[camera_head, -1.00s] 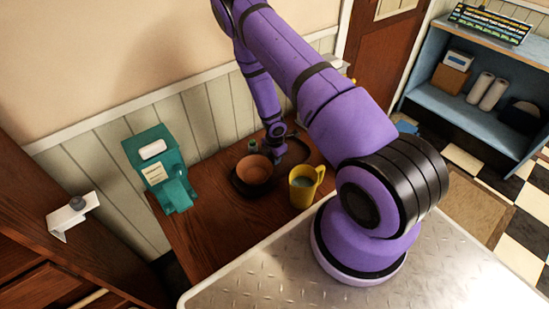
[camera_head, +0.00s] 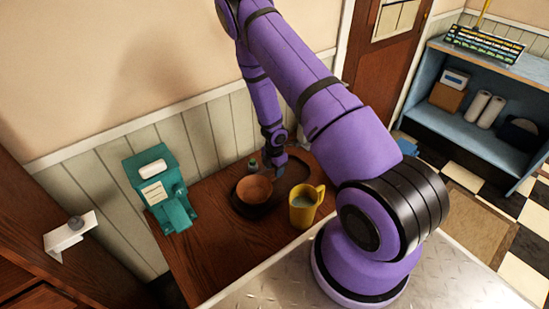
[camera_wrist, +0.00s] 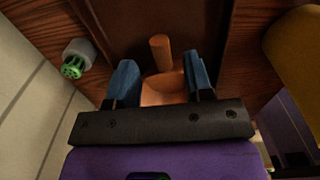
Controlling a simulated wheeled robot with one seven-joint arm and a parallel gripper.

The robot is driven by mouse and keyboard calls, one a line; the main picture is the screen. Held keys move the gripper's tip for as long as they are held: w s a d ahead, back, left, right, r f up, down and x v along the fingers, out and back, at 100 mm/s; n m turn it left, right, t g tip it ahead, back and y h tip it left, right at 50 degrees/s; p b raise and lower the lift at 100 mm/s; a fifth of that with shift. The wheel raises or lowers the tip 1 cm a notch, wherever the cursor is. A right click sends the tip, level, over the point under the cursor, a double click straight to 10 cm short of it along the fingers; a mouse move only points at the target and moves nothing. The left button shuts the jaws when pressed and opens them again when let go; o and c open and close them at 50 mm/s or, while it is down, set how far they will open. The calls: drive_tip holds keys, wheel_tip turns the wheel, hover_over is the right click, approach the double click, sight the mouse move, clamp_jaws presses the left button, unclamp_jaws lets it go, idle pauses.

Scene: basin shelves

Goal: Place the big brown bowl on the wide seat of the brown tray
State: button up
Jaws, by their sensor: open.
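The big brown bowl (camera_head: 254,188) sits upright at the left end of the dark brown tray (camera_head: 296,186) in the head view. Whether it rests flat in the seat cannot be told. My gripper (camera_head: 278,168) is just right of and behind the bowl. In the wrist view its blue fingers (camera_wrist: 163,82) are apart, with the orange-brown bowl (camera_wrist: 165,90) showing between and beyond them. Contact is unclear. A short brown rounded peg (camera_wrist: 160,52) shows beyond the bowl, over the dark tray surface (camera_wrist: 150,18).
A yellow mug (camera_head: 304,207) stands right of the tray. A small green-topped bottle (camera_head: 253,165) stands behind the bowl. A teal dispenser (camera_head: 160,190) is at the left. The wooden table (camera_head: 215,255) is clear in front. A blue shelf (camera_head: 455,120) stands far right.

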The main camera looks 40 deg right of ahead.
drive_tip(key=w+r+m+t+h, duration=0.1)
drive_tip(key=w+r+m+t, duration=0.15)
drive_tip(key=r, duration=1.05)
drive_tip(key=w+r+m+t+h, duration=0.1)
drive_tip(key=w+r+m+t, duration=0.2)
drive_tip(key=r, duration=0.9)
drive_tip(key=s+a+r+m+h, duration=0.1)
drive_tip(key=s+r+m, duration=0.1)
drive_tip(key=r, duration=0.6)
drive_tip(key=s+r+m+h, duration=0.1)
drive_tip(key=r+m, duration=0.2)
drive_tip(key=r, duration=0.5)
drive_tip(key=s+a+r+m, duration=0.2)
drive_tip(key=s+r+m, duration=0.1)
drive_tip(key=s+r, duration=0.35)
drive_tip(key=s+a+r+m, duration=0.2)
drive_tip(key=s+a+r, duration=0.1)
drive_tip(key=s+r, duration=0.35)
drive_tip(key=s+a+r+m+y, duration=0.1)
drive_tip(key=s+a, duration=0.3)
drive_tip(key=s, duration=0.4)
drive_tip(key=s+a+r+m+y, duration=0.2)
drive_tip(key=s+a+y, duration=0.1)
drive_tip(key=s, duration=0.5)
drive_tip(key=shift+a+r, duration=0.35)
drive_tip(key=shift+r, duration=0.05)
drive_tip(key=shift+d+m, duration=0.1)
drive_tip(key=shift+m, duration=0.15)
